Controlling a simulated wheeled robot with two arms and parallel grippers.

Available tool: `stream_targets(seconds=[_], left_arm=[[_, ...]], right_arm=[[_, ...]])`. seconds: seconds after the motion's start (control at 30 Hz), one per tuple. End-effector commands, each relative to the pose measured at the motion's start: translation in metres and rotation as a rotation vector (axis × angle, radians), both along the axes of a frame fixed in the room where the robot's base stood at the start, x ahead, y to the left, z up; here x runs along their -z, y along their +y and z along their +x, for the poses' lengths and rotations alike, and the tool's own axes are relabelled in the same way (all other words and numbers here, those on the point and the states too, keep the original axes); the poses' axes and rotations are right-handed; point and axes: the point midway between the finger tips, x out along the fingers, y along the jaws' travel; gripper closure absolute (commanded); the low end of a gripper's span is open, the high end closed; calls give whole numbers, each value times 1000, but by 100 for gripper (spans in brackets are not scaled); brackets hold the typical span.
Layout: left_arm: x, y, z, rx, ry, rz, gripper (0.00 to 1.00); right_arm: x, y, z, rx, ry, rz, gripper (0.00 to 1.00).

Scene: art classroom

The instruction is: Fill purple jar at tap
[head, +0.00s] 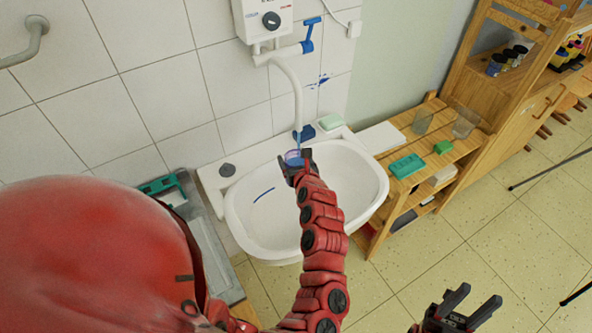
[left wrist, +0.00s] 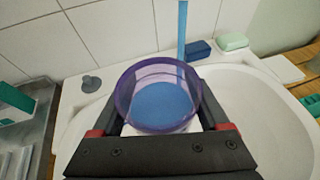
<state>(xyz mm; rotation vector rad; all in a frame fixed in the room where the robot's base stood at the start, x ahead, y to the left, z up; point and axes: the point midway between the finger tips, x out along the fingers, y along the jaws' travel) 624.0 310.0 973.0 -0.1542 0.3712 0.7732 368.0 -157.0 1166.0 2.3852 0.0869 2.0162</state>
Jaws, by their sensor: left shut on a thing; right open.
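The purple jar (head: 293,158) is held upright over the white sink (head: 352,206), below the tap spout (head: 297,95). In the left wrist view the see-through purple jar (left wrist: 122,92) has blue liquid inside. A blue stream (left wrist: 182,30) comes down from above and meets the far rim area of the jar; whether all of it falls inside, I cannot tell. My left gripper (head: 297,170) is shut on the jar, with its fingers on both sides (left wrist: 160,132). My right gripper (head: 468,308) is open and empty, low at the right, away from the sink.
A water heater (head: 262,18) with a blue lever (head: 308,35) is on the tiled wall. A blue block (left wrist: 199,49) and a green soap (left wrist: 232,41) lie on the sink's back rim. A wooden shelf (head: 470,150) stands at the right. A metal drainer (head: 205,240) is at the left.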

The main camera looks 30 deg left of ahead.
Motion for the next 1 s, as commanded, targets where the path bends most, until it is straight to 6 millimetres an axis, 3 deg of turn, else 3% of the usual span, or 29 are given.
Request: stream_targets(seconds=[0.47, 1.0], left_arm=[[-1, -1, -2, 0, 0, 0, 78], [-1, -19, -44, 1, 0, 0, 78]], right_arm=[[-1, 0, 0, 0, 0, 0, 55], [-8, 0, 0, 0, 0, 0, 55]])
